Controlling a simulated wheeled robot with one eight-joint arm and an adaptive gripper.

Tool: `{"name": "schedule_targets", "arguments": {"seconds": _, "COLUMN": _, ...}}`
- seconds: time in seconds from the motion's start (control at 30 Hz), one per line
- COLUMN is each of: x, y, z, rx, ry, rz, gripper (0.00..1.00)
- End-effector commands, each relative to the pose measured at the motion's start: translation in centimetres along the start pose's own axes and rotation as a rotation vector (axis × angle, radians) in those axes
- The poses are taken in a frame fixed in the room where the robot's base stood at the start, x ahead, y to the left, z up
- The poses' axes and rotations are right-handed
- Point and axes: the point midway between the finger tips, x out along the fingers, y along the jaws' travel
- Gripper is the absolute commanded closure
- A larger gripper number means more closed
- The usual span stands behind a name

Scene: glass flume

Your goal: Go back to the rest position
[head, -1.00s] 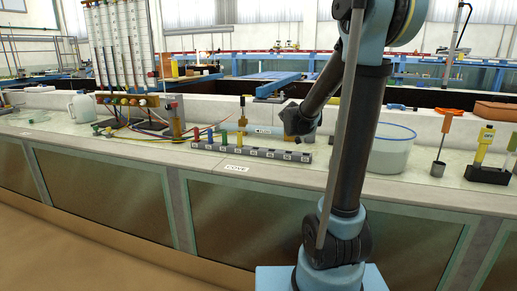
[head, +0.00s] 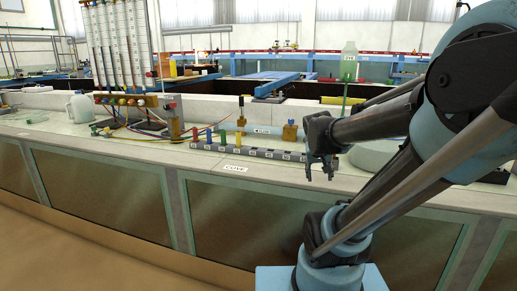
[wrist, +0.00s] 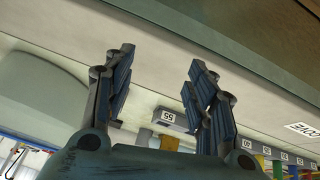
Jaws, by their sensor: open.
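My gripper (head: 322,172) hangs in front of the ledge, right of the middle in the head view, with its fingers pointing down. In the wrist view its two blue-padded fingers (wrist: 158,90) stand wide apart with nothing between them. My arm is folded to the right side of the head view and hides part of the ledge there. The numbered grey rack (head: 250,150) lies on the ledge just left of my gripper, apart from it.
A label (head: 235,169) is on the ledge's front. A large round tub (head: 372,158) is partly hidden behind my arm. Coloured hoses (head: 150,128) and a white jug (head: 80,107) stand left. A bottle (head: 348,62) stands behind. The floor in front is clear.

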Motion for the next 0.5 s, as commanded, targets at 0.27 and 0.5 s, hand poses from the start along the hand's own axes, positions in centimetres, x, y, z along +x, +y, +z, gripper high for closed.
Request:
{"name": "schedule_targets", "arguments": {"seconds": 0.27, "x": -0.9, "y": -0.4, "z": 10.0, "rx": -0.08, "ry": -0.179, "rz": -0.092, "gripper": 0.49}}
{"name": "schedule_targets", "arguments": {"seconds": 0.5, "x": -1.5, "y": -1.4, "z": 15.6, "rx": -0.137, "ry": -0.276, "rz": -0.171, "gripper": 0.49}}
